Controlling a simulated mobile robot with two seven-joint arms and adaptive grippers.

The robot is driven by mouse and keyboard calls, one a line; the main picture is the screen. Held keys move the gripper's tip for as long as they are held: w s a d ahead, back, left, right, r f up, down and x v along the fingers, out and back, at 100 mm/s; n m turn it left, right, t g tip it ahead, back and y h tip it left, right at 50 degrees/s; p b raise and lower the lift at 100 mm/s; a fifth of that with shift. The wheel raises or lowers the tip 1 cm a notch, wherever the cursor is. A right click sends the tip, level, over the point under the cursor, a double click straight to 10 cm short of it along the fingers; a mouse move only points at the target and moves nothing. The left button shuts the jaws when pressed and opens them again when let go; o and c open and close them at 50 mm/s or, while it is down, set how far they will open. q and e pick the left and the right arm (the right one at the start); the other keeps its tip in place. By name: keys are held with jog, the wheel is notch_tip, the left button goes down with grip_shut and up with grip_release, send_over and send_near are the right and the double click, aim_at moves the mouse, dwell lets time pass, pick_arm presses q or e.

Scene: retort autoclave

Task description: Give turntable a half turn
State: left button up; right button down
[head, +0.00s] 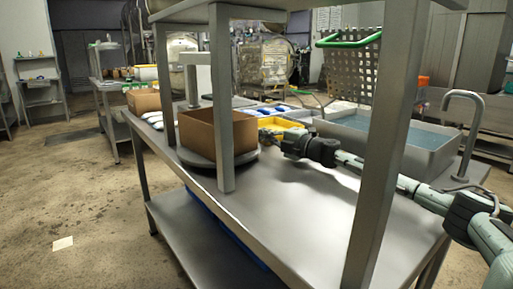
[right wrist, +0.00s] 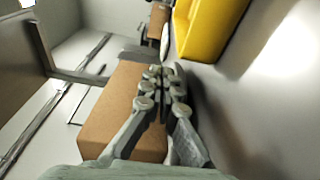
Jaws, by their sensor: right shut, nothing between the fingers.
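The turntable (head: 243,159) is a low grey disc on the metal table. An open brown cardboard box (head: 195,131) stands on it. A table post hides part of both. My right gripper (head: 266,134) reaches in from the right, close to the box's right side, with its fingers shut and empty. In the right wrist view the shut fingers (right wrist: 163,74) lie over or beside a brown box (right wrist: 112,112); whether they touch it I cannot tell. My left gripper is not in view.
A yellow tray (head: 283,123) lies just behind the right gripper and shows in the right wrist view (right wrist: 205,28). A water-filled sink (head: 429,160) is at the right. Metal posts (head: 379,145) stand at the front. The table's front surface (head: 285,205) is clear.

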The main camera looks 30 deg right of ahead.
dwell(0.6)
jog(key=v, duration=0.8)
jog(key=shift+s+d+f, duration=0.1)
jog(key=shift+s+f, duration=0.05)
jog(key=shift+s, duration=0.2)
jog(key=shift+v, duration=1.6)
jog(key=shift+s, duration=0.1)
